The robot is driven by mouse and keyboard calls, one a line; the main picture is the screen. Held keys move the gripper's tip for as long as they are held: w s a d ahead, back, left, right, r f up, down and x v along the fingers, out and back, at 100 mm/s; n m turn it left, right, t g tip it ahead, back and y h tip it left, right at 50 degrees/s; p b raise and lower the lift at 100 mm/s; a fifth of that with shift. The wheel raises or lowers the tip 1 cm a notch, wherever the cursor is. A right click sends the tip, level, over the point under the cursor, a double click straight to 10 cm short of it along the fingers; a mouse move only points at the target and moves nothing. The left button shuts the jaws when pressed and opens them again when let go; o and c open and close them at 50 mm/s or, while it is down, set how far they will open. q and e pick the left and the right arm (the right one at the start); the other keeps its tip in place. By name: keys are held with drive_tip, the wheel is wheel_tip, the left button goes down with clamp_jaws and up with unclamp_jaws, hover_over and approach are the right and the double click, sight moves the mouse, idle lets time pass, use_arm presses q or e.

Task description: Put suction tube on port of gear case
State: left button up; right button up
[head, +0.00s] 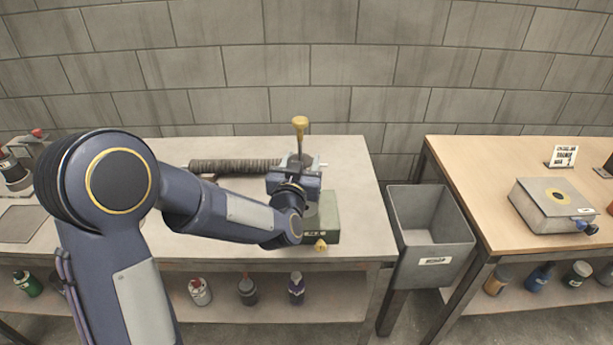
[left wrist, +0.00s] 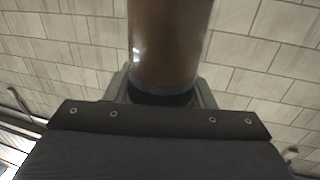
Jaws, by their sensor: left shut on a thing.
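My left gripper (head: 302,164) is shut on an upright brown tube with a dark collar, which I take for the suction tube. The left wrist view shows the tube (left wrist: 168,45) between the fingers (left wrist: 162,90), rising out of the picture. In the head view an ochre-topped stem (head: 300,126) stands up above the gripper. The gear case, apparently the green box (head: 329,222) with a yellow knob (head: 320,244), sits on the light table, just right of and below the gripper. My arm and gripper hide part of it. I cannot make out its port. My right gripper is not in view.
A dark ribbed hose (head: 233,166) lies on the light table (head: 352,180) behind my arm. A grey bin (head: 433,238) stands between this table and a wooden one (head: 477,172) holding a grey box (head: 553,204). Several bottles stand on the lower shelves. A block wall closes the back.

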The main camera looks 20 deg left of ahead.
use_arm(q)
drive_tip(key=shift+w+d+f, duration=0.3)
drive_tip(key=shift+w+f, duration=0.2)
drive_tip(key=shift+f, duration=0.15)
drive_tip(key=shift+w+d+f, duration=0.15)
drive_tip(key=shift+f, duration=1.65)
drive_tip(key=shift+f+b, duration=0.15)
drive_tip(key=shift+b, duration=0.15)
drive_tip(key=o, duration=1.1)
